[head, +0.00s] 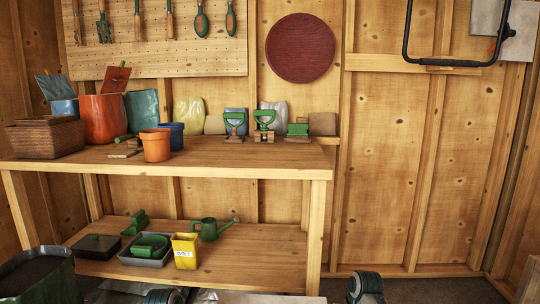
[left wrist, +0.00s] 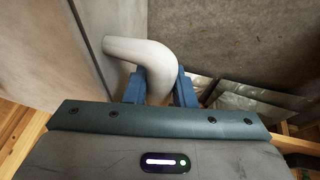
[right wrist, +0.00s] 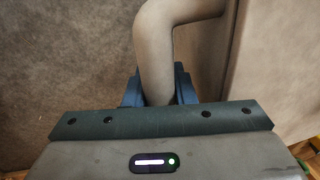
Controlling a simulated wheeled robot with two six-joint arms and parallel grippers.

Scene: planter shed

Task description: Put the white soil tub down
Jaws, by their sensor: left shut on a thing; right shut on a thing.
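The white soil tub shows only in part, in the wrist views. In the left wrist view its pale side wall (left wrist: 85,45) is at the left, and a curved white handle (left wrist: 145,52) comes out of it. My left gripper (left wrist: 159,86) is shut on this handle. In the right wrist view the wall (right wrist: 280,65) is at the right with a second curved handle (right wrist: 158,45). My right gripper (right wrist: 159,88) is shut on that handle. Neither gripper shows in the head view. The tub's underside is hidden, so I cannot tell whether it touches anything.
A wooden bench (head: 240,160) with pots and tools stands ahead. Its lower shelf (head: 255,245) holds a watering can (head: 210,229) and a yellow pot (head: 185,250). A dark green soil sack (head: 40,278) is at lower left. Brown floor (head: 425,290) at right looks clear.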

